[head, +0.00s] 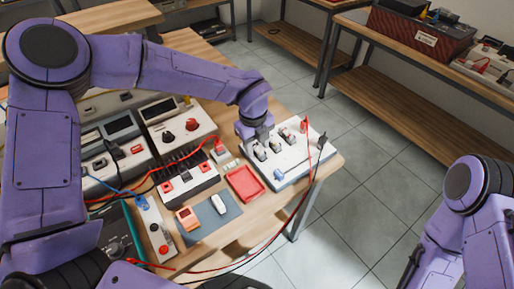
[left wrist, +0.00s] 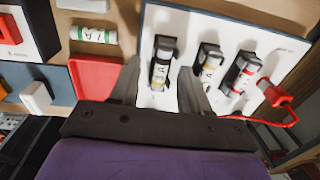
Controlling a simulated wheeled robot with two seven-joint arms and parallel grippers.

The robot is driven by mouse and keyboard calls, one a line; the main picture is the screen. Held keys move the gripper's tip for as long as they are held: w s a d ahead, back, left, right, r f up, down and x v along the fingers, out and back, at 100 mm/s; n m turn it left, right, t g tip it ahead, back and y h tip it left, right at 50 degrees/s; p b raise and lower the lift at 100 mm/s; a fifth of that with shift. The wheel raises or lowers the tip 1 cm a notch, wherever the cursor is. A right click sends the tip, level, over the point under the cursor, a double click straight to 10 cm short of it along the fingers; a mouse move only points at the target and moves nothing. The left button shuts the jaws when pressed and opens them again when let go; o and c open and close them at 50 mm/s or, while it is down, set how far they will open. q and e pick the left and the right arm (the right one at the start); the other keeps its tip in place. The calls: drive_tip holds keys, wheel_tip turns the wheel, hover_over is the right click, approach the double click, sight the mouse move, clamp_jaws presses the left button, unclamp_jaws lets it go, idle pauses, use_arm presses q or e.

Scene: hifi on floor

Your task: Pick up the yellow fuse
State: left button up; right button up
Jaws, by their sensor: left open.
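My left gripper (head: 259,147) is open over the white fuse board (head: 318,150), pointing down. In the left wrist view its fingers (left wrist: 158,90) stand on either side of a pale fuse with a yellowish band (left wrist: 159,73), which sits in a black holder at the left of the row. I see no firm contact between fingers and fuse. A second fuse (left wrist: 209,64) and a red-banded fuse (left wrist: 240,79) sit in holders to its right. In the head view the fuse at the gripper is partly hidden. Only a dark part of my right gripper shows at the lower right.
A red tray (head: 245,184) lies beside the board, and a green-banded fuse (left wrist: 94,35) lies on the table. A red lead (head: 303,195) runs from the board over the table edge. Instruments (head: 180,130) crowd the left. Floor is clear at right.

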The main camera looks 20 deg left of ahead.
sight(258, 147)
use_arm(q)
drive_tip(key=shift+s, duration=0.1)
drive_tip(key=c, duration=0.4)
clamp_jaws()
drive_tip(key=r, duration=0.3)
drive_tip(key=shift+w, duration=0.25)
drive_tip(key=s+d+r+b, duration=0.4)
drive_tip(key=s+d+r, duration=0.4)
drive_tip(key=d+r, duration=0.2)
drive_tip(key=shift+s+d, duration=0.4)
drive_tip(key=shift+d, duration=0.2)
